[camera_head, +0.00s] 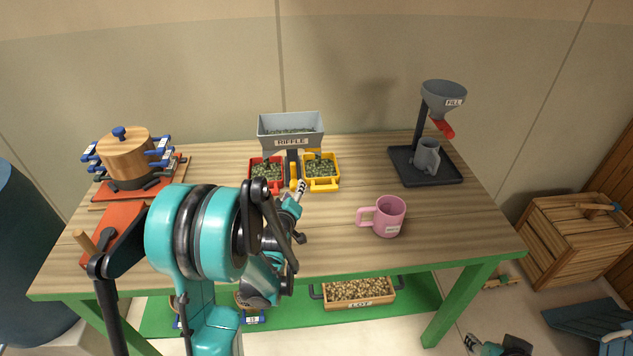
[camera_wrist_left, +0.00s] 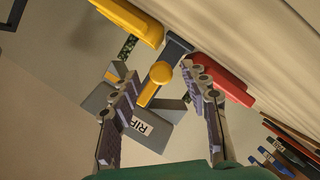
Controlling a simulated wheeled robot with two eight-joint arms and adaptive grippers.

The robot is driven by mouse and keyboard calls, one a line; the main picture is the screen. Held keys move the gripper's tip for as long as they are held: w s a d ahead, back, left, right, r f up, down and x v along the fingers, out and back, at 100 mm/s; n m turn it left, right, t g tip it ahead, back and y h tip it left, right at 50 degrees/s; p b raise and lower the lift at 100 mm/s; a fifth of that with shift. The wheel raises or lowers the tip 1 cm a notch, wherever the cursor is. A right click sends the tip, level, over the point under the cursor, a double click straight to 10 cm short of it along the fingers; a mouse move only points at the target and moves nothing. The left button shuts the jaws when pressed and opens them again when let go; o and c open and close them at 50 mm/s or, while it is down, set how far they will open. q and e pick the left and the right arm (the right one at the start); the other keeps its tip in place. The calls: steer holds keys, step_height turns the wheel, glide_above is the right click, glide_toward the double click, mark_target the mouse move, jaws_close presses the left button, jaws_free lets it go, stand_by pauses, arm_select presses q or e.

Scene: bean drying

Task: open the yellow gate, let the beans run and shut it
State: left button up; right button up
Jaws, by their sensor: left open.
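The grey hopper labelled RIFFLE (camera_head: 290,128) stands at the back middle of the table with green beans in it. Below it are a red bin (camera_head: 277,184) on the left and a yellow bin (camera_head: 322,184) on the right, both holding green beans. The yellow gate handle (camera_head: 294,177) shows between them. My left gripper (camera_head: 299,188) is just in front of it, open. In the left wrist view, the gate's round yellow knob (camera_wrist_left: 161,72) lies between the spread fingers, apart from both. My right gripper (camera_head: 473,343) is low at the bottom edge, mostly cut off.
A pink mug (camera_head: 389,216) stands right of my left arm. A grey FILL funnel stand (camera_head: 442,100) with a jug (camera_head: 427,155) is at the back right. A wooden pot (camera_head: 126,155) stands at the left. Table between mug and stand is clear.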

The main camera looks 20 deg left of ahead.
mark_target(294, 177)
arm_select(q)
steer(key=b+x, duration=0.2)
steer(key=x, duration=0.5)
jaws_close()
stand_by(0.3)
